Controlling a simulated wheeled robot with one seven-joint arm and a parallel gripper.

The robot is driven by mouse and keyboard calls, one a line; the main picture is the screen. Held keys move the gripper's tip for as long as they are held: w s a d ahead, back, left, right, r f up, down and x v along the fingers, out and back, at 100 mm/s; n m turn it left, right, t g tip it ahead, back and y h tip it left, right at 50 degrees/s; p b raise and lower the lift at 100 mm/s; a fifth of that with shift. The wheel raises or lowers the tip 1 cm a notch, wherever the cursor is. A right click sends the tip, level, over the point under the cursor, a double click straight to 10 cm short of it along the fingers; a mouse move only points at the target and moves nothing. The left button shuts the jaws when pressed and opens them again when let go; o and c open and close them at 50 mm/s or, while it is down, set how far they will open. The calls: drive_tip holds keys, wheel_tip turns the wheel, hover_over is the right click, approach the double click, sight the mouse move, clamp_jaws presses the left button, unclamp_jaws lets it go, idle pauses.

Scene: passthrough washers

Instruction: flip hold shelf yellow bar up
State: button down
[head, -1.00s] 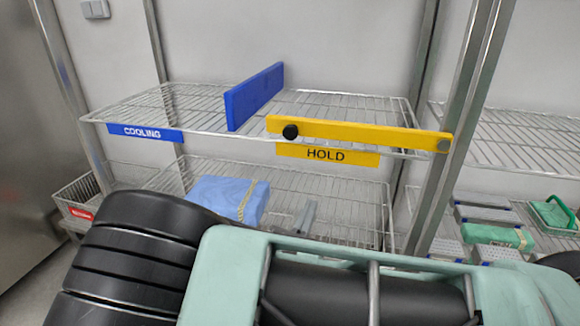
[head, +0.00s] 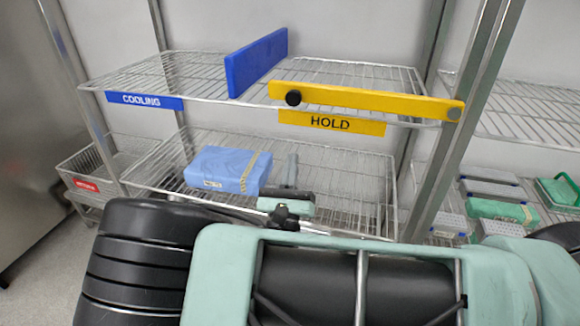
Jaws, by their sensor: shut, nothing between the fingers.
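The yellow bar (head: 365,100) lies nearly level across the front of the upper shelf's hold section. A black knob (head: 293,98) is at its left end, and a grey round pivot (head: 453,114) joins its right end near the metal post. The yellow HOLD label (head: 331,122) is on the shelf edge just under the bar. My gripper (head: 291,162) shows small beyond my arm, in front of the lower shelf, below the HOLD label and apart from the bar. Its fingers look shut and empty. My large arm links hide the bottom of the view.
A blue divider (head: 256,62) stands on the upper wire shelf (head: 150,78), left of the bar. The COOLING label (head: 145,100) is at left. A blue wrapped pack (head: 228,170) sits on the lower shelf, left of my gripper. A metal post (head: 455,130) stands at right.

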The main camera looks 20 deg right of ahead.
drive_tip(key=w+d+r+p, duration=0.1)
drive_tip(key=w+d+r, duration=0.1)
drive_tip(key=w+r, duration=0.3)
drive_tip(key=shift+d+r, duration=0.15)
drive_tip(key=shift+r, duration=1.2)
